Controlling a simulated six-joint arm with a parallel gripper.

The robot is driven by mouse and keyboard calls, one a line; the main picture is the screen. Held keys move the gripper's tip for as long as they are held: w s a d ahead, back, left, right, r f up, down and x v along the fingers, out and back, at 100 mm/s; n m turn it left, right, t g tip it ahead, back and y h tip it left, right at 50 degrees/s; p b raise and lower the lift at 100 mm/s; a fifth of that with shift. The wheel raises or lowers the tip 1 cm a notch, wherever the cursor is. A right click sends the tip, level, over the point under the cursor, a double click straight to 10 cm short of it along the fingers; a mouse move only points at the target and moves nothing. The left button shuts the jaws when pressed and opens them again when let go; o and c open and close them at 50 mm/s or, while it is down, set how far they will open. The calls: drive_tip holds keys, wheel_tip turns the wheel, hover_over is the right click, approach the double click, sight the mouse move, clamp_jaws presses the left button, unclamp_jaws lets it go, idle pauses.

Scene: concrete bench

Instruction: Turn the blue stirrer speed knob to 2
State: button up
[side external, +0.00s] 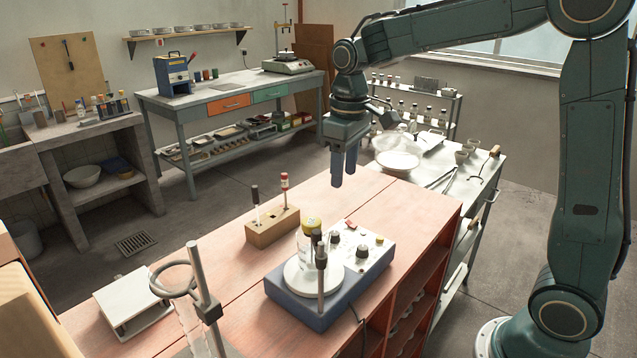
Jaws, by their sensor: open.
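The blue stirrer (330,318) sits on the reddish bench, with a round white plate on top and a light control panel on its far side. Two dark knobs show on the panel: one dark knob (335,239) at left and another dark knob (363,252) nearer its right edge. I cannot tell which sets the speed, and their pointers and numbers are too small to read. My gripper (343,177) hangs fingers down above the bench's far edge, beyond the stirrer and clear of the knobs. It is open and empty.
A glass vessel with a yellow cap (312,224) and a dark-topped upright rod (321,268) stand at the plate. A wooden block (272,228) holds two tools to the left. A ring stand (203,285) and a white platform (134,300) are at front left. A cable runs off the stirrer's front right.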

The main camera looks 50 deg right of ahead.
sight(335, 233)
drive_tip(key=shift+w+d+f, duration=0.15)
drive_tip(key=shift+w+f, duration=0.6)
drive_tip(key=shift+w, duration=0.25)
drive_tip(key=shift+f, duration=0.15)
wheel_tip(335, 233, down, 14)
drive_tip(key=shift+r, duration=0.25)
clamp_jaws()
